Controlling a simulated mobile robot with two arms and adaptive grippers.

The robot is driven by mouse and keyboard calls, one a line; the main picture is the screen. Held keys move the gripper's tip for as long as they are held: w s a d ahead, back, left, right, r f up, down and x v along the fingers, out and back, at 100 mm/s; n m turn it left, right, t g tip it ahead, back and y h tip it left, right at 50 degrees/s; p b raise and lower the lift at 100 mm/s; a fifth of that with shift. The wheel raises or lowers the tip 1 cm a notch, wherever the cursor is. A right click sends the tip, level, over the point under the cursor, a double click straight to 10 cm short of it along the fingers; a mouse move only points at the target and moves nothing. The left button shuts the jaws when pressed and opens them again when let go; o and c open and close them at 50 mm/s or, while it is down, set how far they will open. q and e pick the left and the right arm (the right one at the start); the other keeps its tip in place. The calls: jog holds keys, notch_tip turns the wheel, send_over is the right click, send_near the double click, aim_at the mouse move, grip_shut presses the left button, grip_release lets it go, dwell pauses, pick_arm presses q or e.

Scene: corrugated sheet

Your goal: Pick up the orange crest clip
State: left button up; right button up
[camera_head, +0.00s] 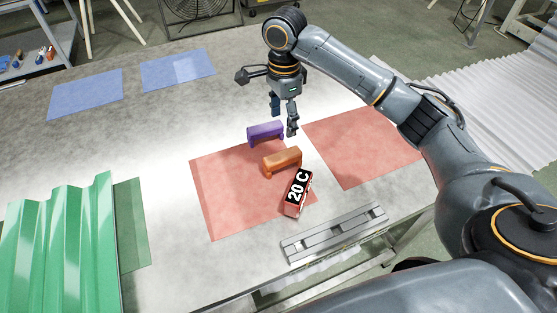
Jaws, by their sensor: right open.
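The orange crest clip (282,160) lies on the left red mat (225,195), near that mat's right edge. A purple clip (265,133) lies just behind it, at the mat's back edge. My right gripper (284,128) is open and empty, with its fingers pointing down. It hangs behind the orange clip and close to the purple clip's right end; its exact height above the table is hard to tell. My left gripper is not in view.
A grey metal rail (335,235) lies along the front edge. A green corrugated sheet (60,250) stands at left. Blue mats (85,94) lie at the back; another red mat (365,145) is at right.

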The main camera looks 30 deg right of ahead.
send_over(283, 155)
notch_tip(283, 155, down, 10)
jog(key=shift+w+a+r, duration=0.1)
jog(key=shift+r, duration=0.15)
jog(key=f, duration=0.4)
jog(key=shift+s, duration=0.2)
jog(key=shift+w+f, duration=0.1)
jog(key=shift+f, duration=0.55)
jog(key=c, duration=1.3)
